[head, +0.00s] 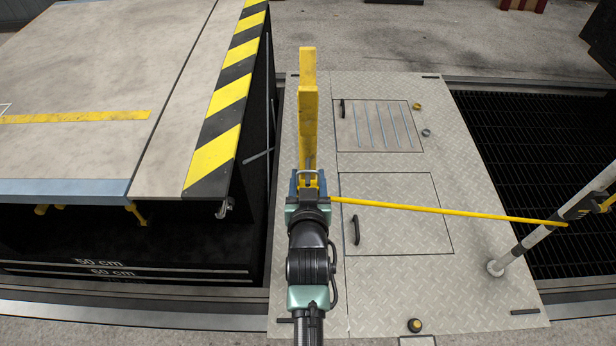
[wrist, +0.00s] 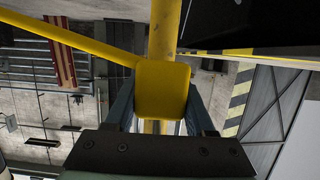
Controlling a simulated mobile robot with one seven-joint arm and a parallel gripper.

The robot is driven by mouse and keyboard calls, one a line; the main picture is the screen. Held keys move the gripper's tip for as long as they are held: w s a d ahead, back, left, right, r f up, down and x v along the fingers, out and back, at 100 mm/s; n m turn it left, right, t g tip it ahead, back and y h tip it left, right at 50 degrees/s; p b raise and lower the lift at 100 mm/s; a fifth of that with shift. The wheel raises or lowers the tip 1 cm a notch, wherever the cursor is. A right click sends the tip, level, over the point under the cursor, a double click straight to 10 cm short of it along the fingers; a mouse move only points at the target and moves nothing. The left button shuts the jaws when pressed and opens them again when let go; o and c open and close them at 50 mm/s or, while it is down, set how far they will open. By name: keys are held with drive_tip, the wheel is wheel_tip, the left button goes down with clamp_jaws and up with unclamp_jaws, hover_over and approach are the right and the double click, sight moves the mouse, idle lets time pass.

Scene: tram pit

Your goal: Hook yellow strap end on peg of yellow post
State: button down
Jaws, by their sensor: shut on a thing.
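The yellow post (head: 308,110) stands upright just beyond my gripper (head: 308,182); it also shows in the wrist view (wrist: 164,35). My gripper is shut on the yellow strap end (wrist: 163,92), a flat plate between the two fingers in the wrist view. A grey metal loop (head: 308,173) shows at the fingertips, close against the lower part of the post. The yellow strap (head: 440,210) runs taut to the right to a buckle on a pale pole. I cannot make out the peg, nor whether the loop is around it.
A raised platform with a black-and-yellow striped edge (head: 222,105) is close on the left, with a dark gap beneath. The pale pole (head: 540,235) leans at the right beside a dark grating (head: 530,130). Metal floor plates (head: 395,215) with hatches lie between.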

drive_tip(key=shift+c, duration=0.9)
unclamp_jaws()
drive_tip(key=shift+s, duration=0.1)
drive_tip(key=p+v, duration=0.4)
drive_tip(key=v, duration=0.8)
drive_tip(key=shift+s+r, duration=0.2)
drive_tip(key=shift+s, duration=0.15)
